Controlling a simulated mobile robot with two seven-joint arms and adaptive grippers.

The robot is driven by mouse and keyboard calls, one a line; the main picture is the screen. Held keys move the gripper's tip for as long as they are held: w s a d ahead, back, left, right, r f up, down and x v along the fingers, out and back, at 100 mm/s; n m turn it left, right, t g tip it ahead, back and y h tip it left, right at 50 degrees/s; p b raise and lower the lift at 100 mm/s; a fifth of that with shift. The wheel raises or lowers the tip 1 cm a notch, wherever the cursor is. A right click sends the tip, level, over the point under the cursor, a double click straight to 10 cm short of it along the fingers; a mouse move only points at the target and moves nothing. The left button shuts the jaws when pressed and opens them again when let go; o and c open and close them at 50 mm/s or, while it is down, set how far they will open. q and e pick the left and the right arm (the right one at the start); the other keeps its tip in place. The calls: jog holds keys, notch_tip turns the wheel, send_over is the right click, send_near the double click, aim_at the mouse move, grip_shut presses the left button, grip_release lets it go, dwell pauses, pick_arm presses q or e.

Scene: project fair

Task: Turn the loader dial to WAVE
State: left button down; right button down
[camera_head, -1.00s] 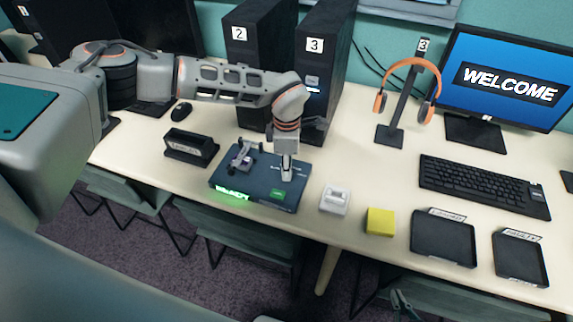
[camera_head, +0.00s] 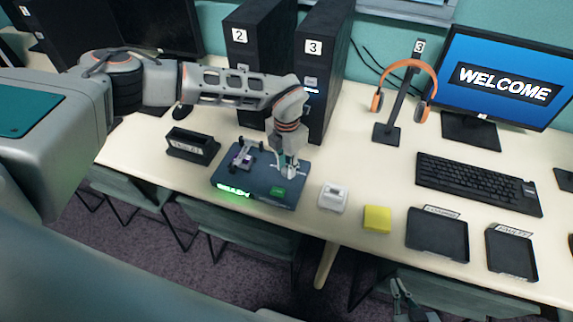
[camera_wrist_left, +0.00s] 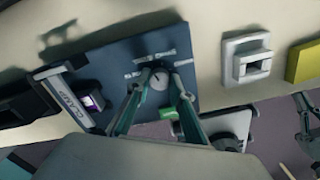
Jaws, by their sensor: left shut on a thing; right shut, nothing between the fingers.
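The loader (camera_head: 234,182) is a dark blue box on the table with a lit green READY strip at its front. Its round grey dial (camera_wrist_left: 159,81) shows in the left wrist view, with small white labels around it too blurred to read. My left gripper (camera_head: 290,172) reaches down onto the loader; in the left wrist view its fingers are shut on the dial, one on each side. Which label the dial points at I cannot tell. My right gripper (camera_head: 408,302) is at the bottom of the head view, shut and empty, off the table's front edge.
A green button (camera_head: 277,191) and a small clamp-like fixture (camera_head: 244,158) are on the loader. A white block (camera_head: 333,197), a yellow block (camera_head: 377,219) and two black trays (camera_head: 437,251) lie to the right. A black holder (camera_head: 192,150) is left, computer towers (camera_head: 324,60) behind.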

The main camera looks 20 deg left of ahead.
pick_arm(q)
jog(key=shift+n, duration=0.5)
jog(key=c, duration=1.8)
grip_release()
jog(key=shift+r, duration=0.15)
notch_tip(320, 180, up, 12)
jog(key=shift+f, duration=0.1)
